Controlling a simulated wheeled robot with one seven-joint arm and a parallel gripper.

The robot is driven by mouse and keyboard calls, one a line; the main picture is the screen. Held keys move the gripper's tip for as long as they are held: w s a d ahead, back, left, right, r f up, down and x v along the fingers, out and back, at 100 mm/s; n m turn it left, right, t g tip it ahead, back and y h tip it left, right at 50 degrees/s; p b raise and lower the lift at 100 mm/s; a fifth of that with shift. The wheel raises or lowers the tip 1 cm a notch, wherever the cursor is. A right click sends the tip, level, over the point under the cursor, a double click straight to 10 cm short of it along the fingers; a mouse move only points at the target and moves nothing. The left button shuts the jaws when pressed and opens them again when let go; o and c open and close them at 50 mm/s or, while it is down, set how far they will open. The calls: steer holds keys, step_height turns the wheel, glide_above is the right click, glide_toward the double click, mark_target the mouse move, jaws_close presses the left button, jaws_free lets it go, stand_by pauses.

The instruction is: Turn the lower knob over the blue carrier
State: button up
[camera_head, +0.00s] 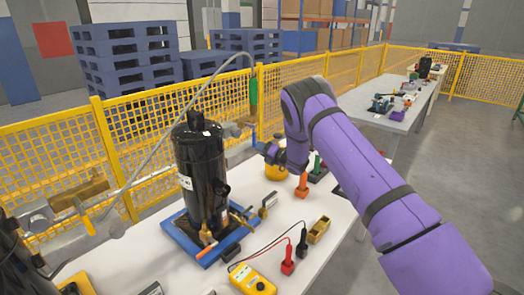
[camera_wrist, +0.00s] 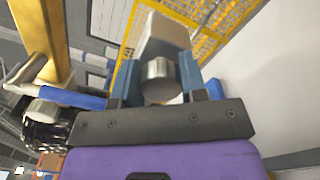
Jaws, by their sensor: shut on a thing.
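A tall black compressor (camera_head: 203,165) stands upright on the blue carrier (camera_head: 190,240) on the white table. A small brass and silver fitting (camera_head: 268,202) shows at the compressor's lower right, over the carrier's edge. A brown fitting (camera_head: 238,129) sticks out near its top. My gripper (camera_head: 267,150) is right of the compressor, partly hidden by my purple wrist. In the wrist view, my gripper (camera_wrist: 158,75) has its two blue-grey fingers on either side of a silver cylindrical knob (camera_wrist: 158,82). A grey block (camera_wrist: 165,32) is beyond it. I cannot tell whether this is the lower knob.
A grey hose (camera_head: 190,103) arches over the compressor. A yellow mesh fence (camera_head: 150,120) runs behind.

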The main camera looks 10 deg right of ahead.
steer(key=shift+f+n, duration=0.1)
steer(key=shift+n, duration=0.5)
steer(key=shift+s, duration=0.1)
steer(key=o, duration=0.9)
steer(key=v, duration=1)
steer(key=shift+s+d, duration=0.2)
steer(key=shift+s, duration=0.1)
